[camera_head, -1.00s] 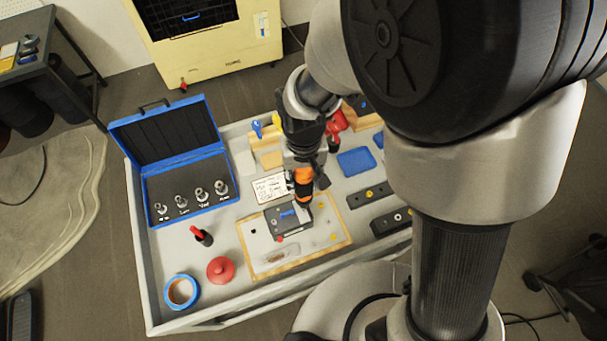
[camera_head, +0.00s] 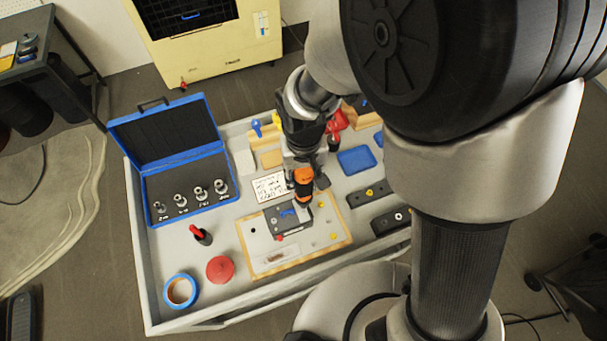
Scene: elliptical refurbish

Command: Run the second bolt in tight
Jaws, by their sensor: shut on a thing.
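My gripper (camera_head: 305,163) is shut on an orange and black driver tool (camera_head: 303,182) and holds it upright, nose down. The tool's lower end is over the right part of a dark grey block (camera_head: 283,222) with a blue part on top. Whether it touches a bolt is too small to tell. The block sits on a light board with a wooden edge (camera_head: 254,270). Small yellow pieces show on the board at the right of the block. I cannot make out the second bolt itself.
An open blue case (camera_head: 190,207) with several sockets stands at the left of the grey tray table (camera_head: 149,290). A red-handled tool (camera_head: 200,235), a red knob (camera_head: 220,269) and a blue tape roll (camera_head: 181,291) stand front left. Dark strips (camera_head: 370,194) and a blue tray (camera_head: 356,161) lie to the right.

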